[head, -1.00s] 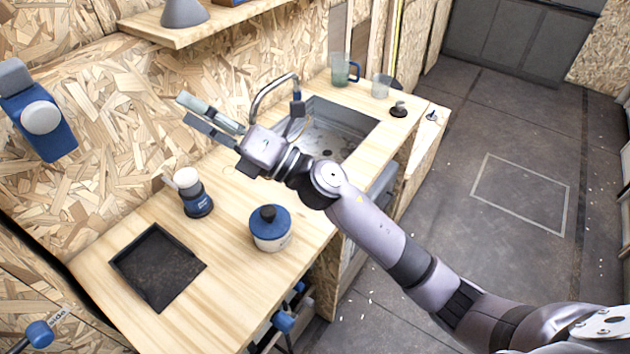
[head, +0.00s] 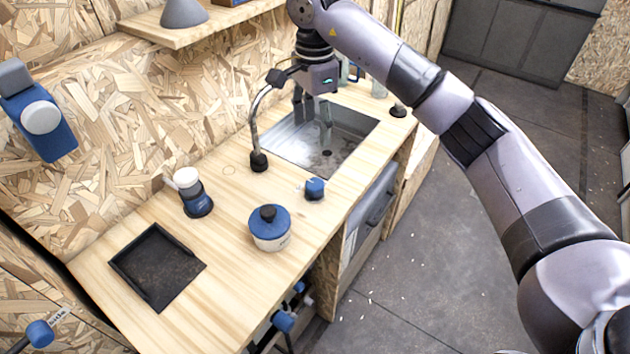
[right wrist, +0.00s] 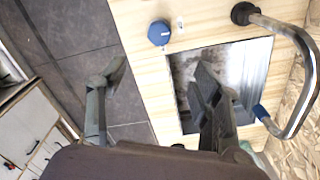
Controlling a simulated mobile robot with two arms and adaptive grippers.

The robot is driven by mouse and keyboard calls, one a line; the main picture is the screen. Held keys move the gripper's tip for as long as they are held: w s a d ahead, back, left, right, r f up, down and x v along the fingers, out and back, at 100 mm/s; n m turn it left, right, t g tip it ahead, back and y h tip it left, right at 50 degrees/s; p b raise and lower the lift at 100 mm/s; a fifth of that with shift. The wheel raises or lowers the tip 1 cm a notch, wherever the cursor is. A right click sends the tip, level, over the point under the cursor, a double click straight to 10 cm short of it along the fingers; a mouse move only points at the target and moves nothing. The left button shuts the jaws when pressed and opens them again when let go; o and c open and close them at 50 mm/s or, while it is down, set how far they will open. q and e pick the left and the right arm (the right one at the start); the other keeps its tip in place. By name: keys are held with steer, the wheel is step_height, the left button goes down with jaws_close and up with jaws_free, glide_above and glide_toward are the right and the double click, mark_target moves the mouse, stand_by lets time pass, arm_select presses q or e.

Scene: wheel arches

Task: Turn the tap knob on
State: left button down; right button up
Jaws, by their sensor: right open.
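The tap is a curved metal pipe (head: 254,115) on a black base at the sink's left end. In the right wrist view its pipe (right wrist: 307,75) runs along the right. The blue tap knob (head: 315,189) sits on the worktop at the near-left corner of the sink. It also shows in the right wrist view (right wrist: 158,33), at the top. My right gripper (head: 312,125) points down above the sink, open and empty, apart from the knob. Its two spread fingers show in the right wrist view (right wrist: 160,80). My left gripper is out of view.
The sink (head: 350,125) is sunk into the worktop. A blue-lidded pot (head: 270,230), a blue-and-white jar (head: 195,195) and a black tray (head: 157,268) stand left of the knob. A shelf (head: 200,28) juts from the wall.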

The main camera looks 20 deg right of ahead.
mark_target(315, 184)
step_height(315, 184, down, 17)
steer(key=p, duration=0.3)
steer(key=shift+f, duration=0.1)
steer(key=shift+c, duration=0.6)
steer(key=c, duration=1)
steer(key=shift+c, duration=0.2)
